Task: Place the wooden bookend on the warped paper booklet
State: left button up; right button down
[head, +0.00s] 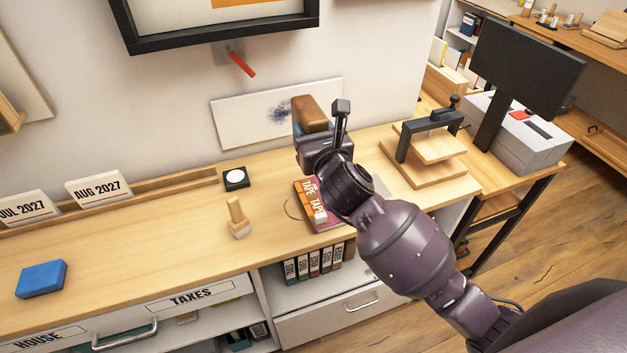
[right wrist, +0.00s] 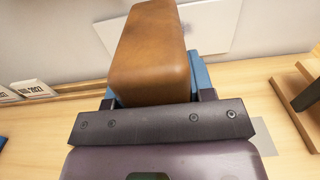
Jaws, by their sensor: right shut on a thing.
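The wooden bookend, a brown block with rounded edges (head: 310,114), is held in my right gripper (head: 314,138) above the back of the counter. In the right wrist view the bookend (right wrist: 152,52) sticks out beyond the jaws, with blue surfaces showing beside it. The fingertips are mostly hidden by the block and the gripper body. A flat grey sheet (head: 379,186), perhaps the paper booklet, lies on the counter partly behind my right arm. It also shows in the right wrist view (right wrist: 264,138); I cannot tell whether it is warped. My left gripper is out of view.
An orange and dark red item marked TAPE (head: 306,203) lies under my right arm. A wooden press with a black handle (head: 425,165) stands to the right. A wooden stamp (head: 238,218), a round-topped black pad (head: 236,179) and a blue block (head: 41,279) stand left. The left counter has free room.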

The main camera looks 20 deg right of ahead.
notch_tip(320, 180, down, 13)
jog(key=b, duration=0.3)
jog(key=shift+r+b, duration=0.2)
jog(key=shift+b, duration=0.1)
jog(key=shift+f, duration=0.1)
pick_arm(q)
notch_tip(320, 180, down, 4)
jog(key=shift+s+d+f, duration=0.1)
pick_arm(e)
jog(key=c, duration=0.9)
grip_release()
jog(key=shift+f, duration=0.15)
jog(key=o, duration=0.4)
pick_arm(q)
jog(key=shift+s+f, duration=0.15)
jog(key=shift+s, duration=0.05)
